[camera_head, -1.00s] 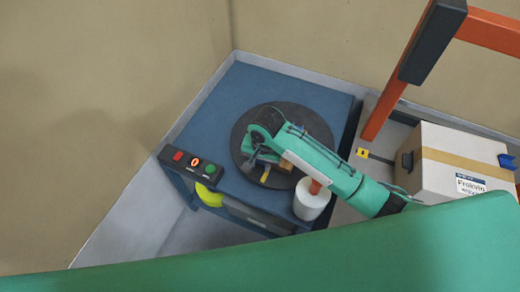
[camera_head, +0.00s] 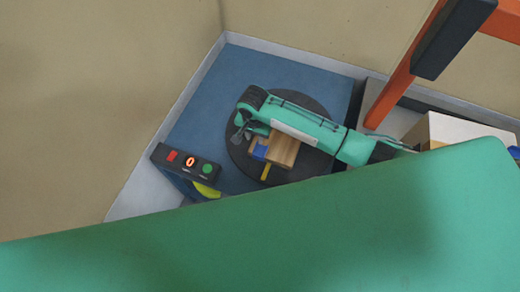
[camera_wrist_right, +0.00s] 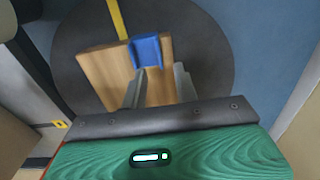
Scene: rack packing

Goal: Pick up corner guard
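A blue corner guard (camera_head: 259,151) lies by a wooden block (camera_head: 284,151) on the dark round turntable (camera_head: 310,105). In the right wrist view the corner guard (camera_wrist_right: 147,50) sits at the edge of the block (camera_wrist_right: 100,68), just beyond my fingertips. My right gripper (camera_head: 246,134) is over the turntable, beside the guard. In the right wrist view my right gripper (camera_wrist_right: 160,72) is open, with a gap between its fingers and nothing held. Whether a finger touches the guard or block cannot be told. My left gripper is not in view.
A control box (camera_head: 187,163) with red and green buttons stands at the blue platform's (camera_head: 275,72) front edge. An orange post (camera_head: 405,75) and a cardboard box (camera_head: 455,131) with a blue piece (camera_head: 514,152) on it are at the right. A green surface covers the foreground.

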